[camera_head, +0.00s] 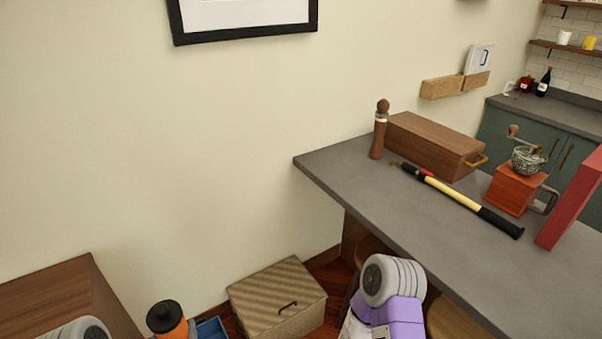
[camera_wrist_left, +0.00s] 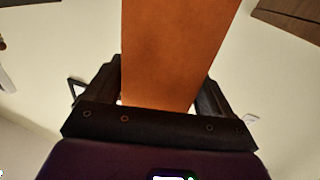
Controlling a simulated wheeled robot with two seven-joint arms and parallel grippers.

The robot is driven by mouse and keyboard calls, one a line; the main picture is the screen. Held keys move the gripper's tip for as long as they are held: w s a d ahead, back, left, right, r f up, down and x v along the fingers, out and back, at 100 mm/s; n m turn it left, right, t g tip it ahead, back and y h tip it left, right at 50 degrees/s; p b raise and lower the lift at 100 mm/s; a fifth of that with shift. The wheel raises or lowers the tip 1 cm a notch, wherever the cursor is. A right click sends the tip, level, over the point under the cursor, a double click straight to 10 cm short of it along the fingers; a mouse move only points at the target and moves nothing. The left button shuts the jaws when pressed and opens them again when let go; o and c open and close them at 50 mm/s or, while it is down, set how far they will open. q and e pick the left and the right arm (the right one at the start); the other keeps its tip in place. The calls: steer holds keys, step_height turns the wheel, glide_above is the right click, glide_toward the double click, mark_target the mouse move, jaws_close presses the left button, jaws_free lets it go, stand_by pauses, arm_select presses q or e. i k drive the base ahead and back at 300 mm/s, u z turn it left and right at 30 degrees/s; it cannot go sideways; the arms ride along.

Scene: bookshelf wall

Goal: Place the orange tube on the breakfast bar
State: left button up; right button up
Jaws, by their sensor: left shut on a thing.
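The orange tube (camera_wrist_left: 175,50) fills the middle of the left wrist view, between the two dark fingers of my left gripper (camera_wrist_left: 162,85). The gripper is shut on it, and the tube's far end runs out of the picture. In the head view an orange object with a black top (camera_head: 170,319) shows at the bottom edge; I cannot tell whether it is the same thing. The breakfast bar (camera_head: 350,172) is the grey counter at the right of the head view. My left gripper cannot be made out there. My right arm shows in front of the bar, its gripper out of view.
On the bar are a pepper mill (camera_head: 379,130), a wooden box (camera_head: 432,146), a yellow and black hammer-like tool (camera_head: 455,195), a coffee grinder (camera_head: 514,190) and a red object (camera_head: 572,205). A woven chest (camera_head: 277,298) stands below. The bar's near left surface is clear.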

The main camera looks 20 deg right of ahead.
mark_target(439, 221)
steer(key=z, duration=2.7)
